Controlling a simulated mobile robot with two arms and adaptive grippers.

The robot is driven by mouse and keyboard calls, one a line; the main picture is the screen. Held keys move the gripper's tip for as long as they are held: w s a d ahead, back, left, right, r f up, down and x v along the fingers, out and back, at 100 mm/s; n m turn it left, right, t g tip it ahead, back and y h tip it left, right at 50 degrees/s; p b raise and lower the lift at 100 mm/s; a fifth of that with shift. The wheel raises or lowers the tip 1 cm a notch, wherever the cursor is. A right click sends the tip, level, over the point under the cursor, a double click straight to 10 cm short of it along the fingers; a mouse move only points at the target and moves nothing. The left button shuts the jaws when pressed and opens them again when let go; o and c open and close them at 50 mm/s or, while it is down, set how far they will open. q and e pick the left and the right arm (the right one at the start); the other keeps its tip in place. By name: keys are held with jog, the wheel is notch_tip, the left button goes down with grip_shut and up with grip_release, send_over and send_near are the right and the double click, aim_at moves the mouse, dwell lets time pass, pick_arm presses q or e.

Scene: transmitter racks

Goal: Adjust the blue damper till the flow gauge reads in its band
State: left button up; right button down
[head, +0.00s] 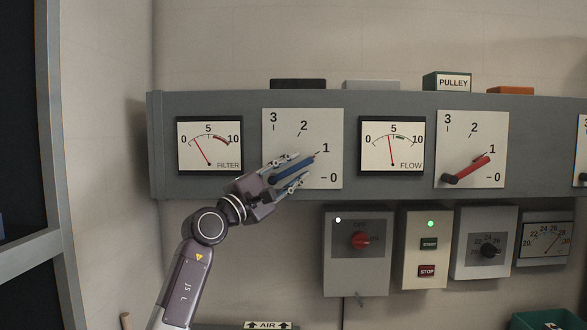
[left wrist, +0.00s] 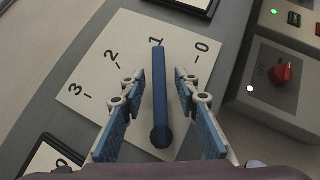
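The blue damper lever (head: 292,170) is mounted on a white scale plate (head: 280,122) marked 0 to 3, and it points about at 1. My left gripper (head: 291,170) is open around the lever. In the left wrist view the fingers (left wrist: 160,95) stand on either side of the lever (left wrist: 160,100), with a gap on both sides. The flow gauge (head: 391,146) is right of the plate; its needle stands a little left of the 5. A short dark band seems to lie just right of the 5. My right gripper is not in view.
A red lever (head: 473,168) on a similar scale plate is to the right. A filter gauge (head: 209,146) is at the left. Below hang a box with a red knob (head: 359,241) and a start/stop box (head: 426,248). A pulley box (head: 446,82) sits on top.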

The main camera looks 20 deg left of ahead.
pick_arm(q)
jog(key=shift+c, duration=0.3)
jog(key=shift+s, duration=0.1)
grip_shut()
jog(key=shift+n+t+b, duration=0.3)
jog(key=shift+n+b, duration=0.1)
jog(key=shift+b, duration=0.1)
jog(key=shift+a+r+n+t, duration=0.15)
jog(key=shift+n+t, duration=0.15)
jog(key=shift+n, duration=0.2)
jog(key=shift+r+n+t+y+b, duration=0.2)
jog(key=shift+n+t+y+b, duration=0.15)
jog(key=shift+n, duration=0.25)
jog(key=shift+s+a+r+n+t+y, duration=0.1)
jog(key=shift+a+r+n+t+y, duration=0.15)
jog(key=shift+n+t, duration=0.25)
jog(key=shift+s+a+r+n+t+y, duration=0.15)
jog(key=shift+n+t+y, duration=0.1)
jog(key=shift+n, duration=0.35)
jog(key=shift+w, duration=0.1)
